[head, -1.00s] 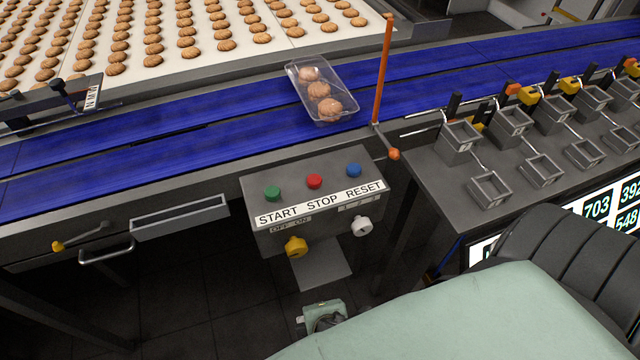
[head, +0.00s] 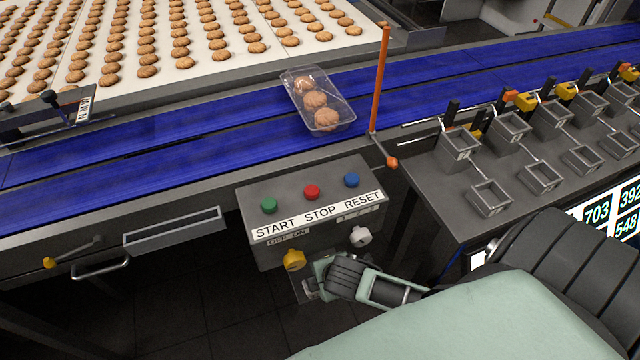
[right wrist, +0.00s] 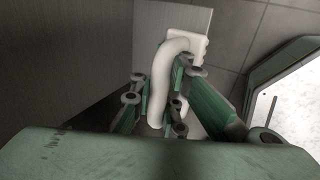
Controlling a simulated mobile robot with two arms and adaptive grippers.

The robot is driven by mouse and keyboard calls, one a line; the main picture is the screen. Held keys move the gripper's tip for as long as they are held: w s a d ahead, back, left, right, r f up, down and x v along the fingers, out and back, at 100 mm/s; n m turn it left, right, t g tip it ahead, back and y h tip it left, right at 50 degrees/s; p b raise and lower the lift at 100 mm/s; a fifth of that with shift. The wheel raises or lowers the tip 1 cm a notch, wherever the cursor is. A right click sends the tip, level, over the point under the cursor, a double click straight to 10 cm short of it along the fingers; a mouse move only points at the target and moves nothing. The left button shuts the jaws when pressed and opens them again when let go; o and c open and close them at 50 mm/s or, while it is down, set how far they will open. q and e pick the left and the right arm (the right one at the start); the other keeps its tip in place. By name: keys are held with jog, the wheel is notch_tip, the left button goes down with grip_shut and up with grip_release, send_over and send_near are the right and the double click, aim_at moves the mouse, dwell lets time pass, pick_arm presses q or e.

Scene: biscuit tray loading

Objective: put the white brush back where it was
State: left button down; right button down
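A white curved, hook-like piece (right wrist: 160,85) shows in the right wrist view. It lies between the fingers of my right gripper (right wrist: 158,90), with a pale block at its upper end. I cannot tell for sure that it is the white brush, nor whether the fingers press on it. In the head view my right gripper (head: 318,277) is just below the control box (head: 260,240), by the yellow knob (head: 293,260), and hides what is between its fingers. My left gripper is not in view.
A white knob (head: 360,237) sticks out of the box front, above my right gripper. A grey bench (head: 440,180) with several metal boxes stands right. Dark floor lies below.

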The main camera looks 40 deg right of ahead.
jog(key=w+f, duration=0.2)
jog(key=shift+w+d+f+b, duration=0.3)
jog(key=shift+w+d, duration=0.05)
jog(key=shift+f, duration=0.5)
jog(key=c, duration=1.8)
grip_release()
jog(key=shift+o, duration=0.2)
jog(key=p+v, duration=0.2)
jog(key=v, duration=1)
jog(key=shift+s, duration=0.1)
